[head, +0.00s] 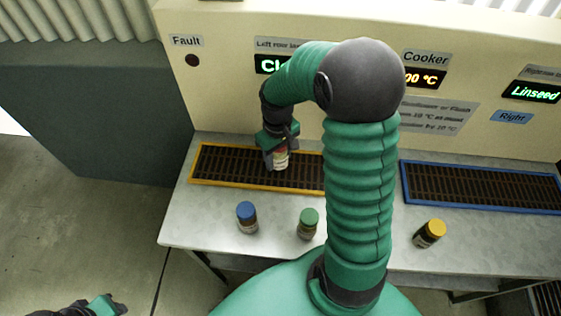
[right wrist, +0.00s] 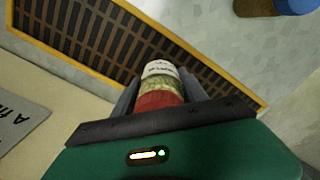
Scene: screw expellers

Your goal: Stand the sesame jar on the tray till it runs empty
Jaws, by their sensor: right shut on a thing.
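A jar with a red lid end and a white label (head: 281,159) is between the fingers of my right gripper (head: 276,158). In the right wrist view the jar (right wrist: 161,82) sits between both fingers, its label too small to read. It is over the yellow-framed tray (head: 225,182) with a dark slatted grille; whether its base touches the grille I cannot tell. The tray's yellow rim (right wrist: 185,45) also shows in the right wrist view. My left gripper (head: 103,306) is at the bottom left edge, partly cut off, its jaws unclear.
A blue-lidded jar (head: 246,217), a green-lidded jar (head: 308,224) and a yellow-lidded jar (head: 430,234) stand on the grey bench in front. A blue-framed tray (head: 480,205) lies at the right. The cream machine panel (head: 220,90) rises behind. My right arm hides the middle.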

